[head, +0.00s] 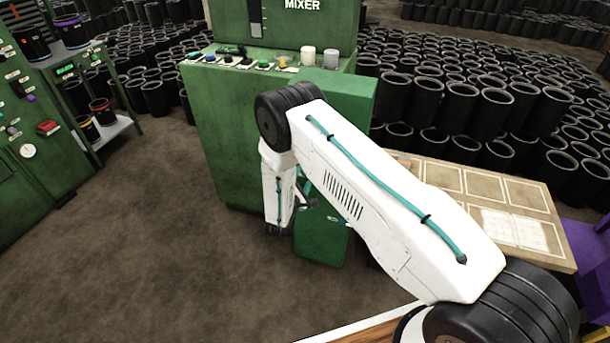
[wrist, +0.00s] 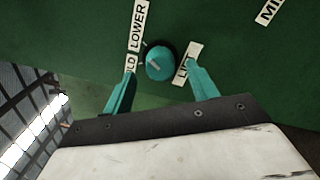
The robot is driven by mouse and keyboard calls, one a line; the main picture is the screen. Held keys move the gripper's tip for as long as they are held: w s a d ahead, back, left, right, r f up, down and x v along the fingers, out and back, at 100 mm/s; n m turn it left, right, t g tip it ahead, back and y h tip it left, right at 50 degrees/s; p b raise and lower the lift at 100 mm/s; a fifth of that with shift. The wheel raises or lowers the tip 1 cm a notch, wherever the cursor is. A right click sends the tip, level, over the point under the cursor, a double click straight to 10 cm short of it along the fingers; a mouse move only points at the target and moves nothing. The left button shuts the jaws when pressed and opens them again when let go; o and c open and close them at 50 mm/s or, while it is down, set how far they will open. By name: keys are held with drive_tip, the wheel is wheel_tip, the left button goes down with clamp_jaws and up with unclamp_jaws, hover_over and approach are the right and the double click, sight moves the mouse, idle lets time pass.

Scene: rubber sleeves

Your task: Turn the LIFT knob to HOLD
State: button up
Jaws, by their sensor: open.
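A round teal knob (wrist: 162,58) with a short pale mark on its face sits on a green panel in the wrist view. A LIFT label (wrist: 187,64) is to its right, a LOWER label (wrist: 138,22) to its upper left, and a partly hidden label ending in LD (wrist: 131,64) to its left. I cannot tell for sure which label the mark points to. My gripper (wrist: 159,70) is open, with one teal finger on each side of the knob; contact cannot be told. In the head view I cannot make out the knob.
A green mixer cabinet (head: 228,130) stands ahead, with a row of controls on its top ledge. A green control rack (head: 40,120) is at left. A workbench (head: 480,196) is at right. Black rubber sleeves (head: 460,105) stand packed behind. Bare floor lies at left front.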

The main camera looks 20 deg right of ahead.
drive_tip(key=shift+x, duration=1.1)
drive_tip(key=c, duration=1)
drive_tip(key=shift+n, duration=0.4)
drive_tip(key=n, duration=0.5)
drive_tip(key=shift+n, duration=0.3)
drive_tip(key=n, duration=0.5)
drive_tip(key=shift+n, duration=0.4)
